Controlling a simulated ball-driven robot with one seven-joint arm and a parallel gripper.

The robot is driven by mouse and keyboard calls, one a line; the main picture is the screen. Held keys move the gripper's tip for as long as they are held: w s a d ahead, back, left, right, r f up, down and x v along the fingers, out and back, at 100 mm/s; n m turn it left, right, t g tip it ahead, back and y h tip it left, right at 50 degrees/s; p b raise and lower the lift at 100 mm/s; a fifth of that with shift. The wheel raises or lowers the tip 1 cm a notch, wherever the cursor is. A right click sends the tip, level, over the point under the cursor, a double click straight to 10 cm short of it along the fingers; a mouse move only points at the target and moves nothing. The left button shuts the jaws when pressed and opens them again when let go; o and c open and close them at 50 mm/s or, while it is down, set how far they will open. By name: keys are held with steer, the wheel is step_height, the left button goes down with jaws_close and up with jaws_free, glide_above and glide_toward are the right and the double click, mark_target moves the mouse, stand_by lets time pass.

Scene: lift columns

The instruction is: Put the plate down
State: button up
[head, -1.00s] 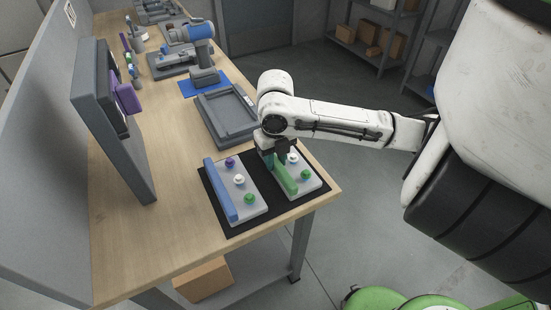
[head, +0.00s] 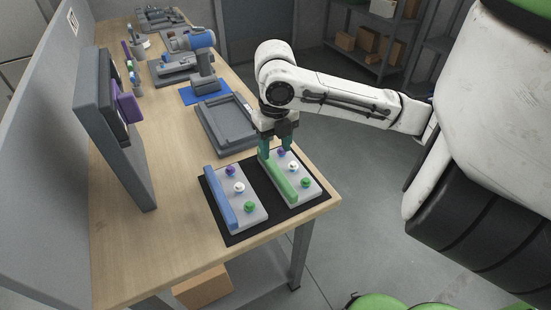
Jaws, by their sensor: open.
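A light grey plate with a green bar (head: 278,178) along its left side and purple, white and green knobs lies on the black mat (head: 229,238) near the table's front right corner. A second grey plate with a blue bar (head: 220,197) and like knobs lies to its left on the same mat. My gripper (head: 278,148) is open, with teal fingertips pointing down just above the far end of the green-barred plate. It appears clear of the green bar, though the small gap is hard to judge.
A grey tray (head: 213,131) sits behind the mat. An upright grey frame (head: 135,160) with a purple block stands at left. The wooden table (head: 165,225) is bare left of the mat.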

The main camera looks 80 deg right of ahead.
steer(key=shift+r, duration=2.1)
